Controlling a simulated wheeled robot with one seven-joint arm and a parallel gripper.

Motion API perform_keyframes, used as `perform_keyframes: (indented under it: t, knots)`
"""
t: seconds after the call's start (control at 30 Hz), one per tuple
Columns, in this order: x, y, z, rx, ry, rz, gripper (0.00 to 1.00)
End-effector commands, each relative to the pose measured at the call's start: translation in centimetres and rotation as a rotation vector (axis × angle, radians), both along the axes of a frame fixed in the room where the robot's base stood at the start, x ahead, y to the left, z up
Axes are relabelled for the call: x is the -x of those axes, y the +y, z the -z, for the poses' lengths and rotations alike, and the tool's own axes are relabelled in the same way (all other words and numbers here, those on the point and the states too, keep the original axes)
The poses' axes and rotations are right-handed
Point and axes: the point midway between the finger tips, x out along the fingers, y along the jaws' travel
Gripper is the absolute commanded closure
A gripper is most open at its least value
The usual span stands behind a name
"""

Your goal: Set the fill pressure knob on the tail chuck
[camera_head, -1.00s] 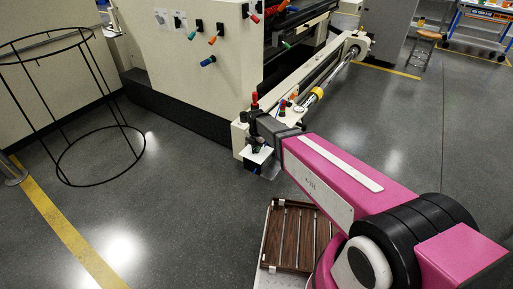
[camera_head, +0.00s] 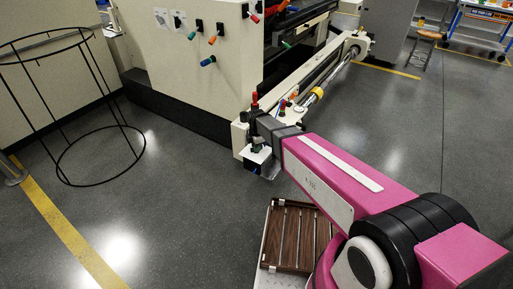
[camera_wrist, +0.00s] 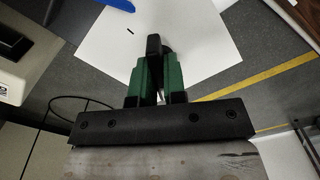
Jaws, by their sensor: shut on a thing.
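In the wrist view my gripper (camera_wrist: 153,68) has two green fingers shut on a dark knob (camera_wrist: 153,43), whose rounded end shows between and just beyond the fingertips. A white panel (camera_wrist: 200,35) with one short black mark lies behind it. How the knob is turned relative to that mark is unclear. In the head view the wrist end of my arm is at the tail chuck (camera_head: 240,135), at the near end of the machine's long roller. My gripper (camera_head: 257,141) is small and dark there, over a white block (camera_head: 258,157); the knob cannot be made out.
A red-topped fitting (camera_head: 254,100) stands close to my wrist. A blue part (camera_wrist: 118,4) shows at the wrist view's top edge. A brown slatted tray (camera_head: 291,235) is below my arm. A black wire frame (camera_head: 100,155) stands left; floor between is clear.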

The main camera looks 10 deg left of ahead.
Motion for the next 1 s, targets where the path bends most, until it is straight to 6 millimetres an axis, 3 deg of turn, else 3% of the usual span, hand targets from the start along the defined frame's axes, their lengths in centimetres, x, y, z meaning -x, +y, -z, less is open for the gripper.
perform_keyframes:
  t: [1.0]
  knots:
    - [0.00, 0.03, -0.06, -0.001, 0.000, 0.965, 1.00]
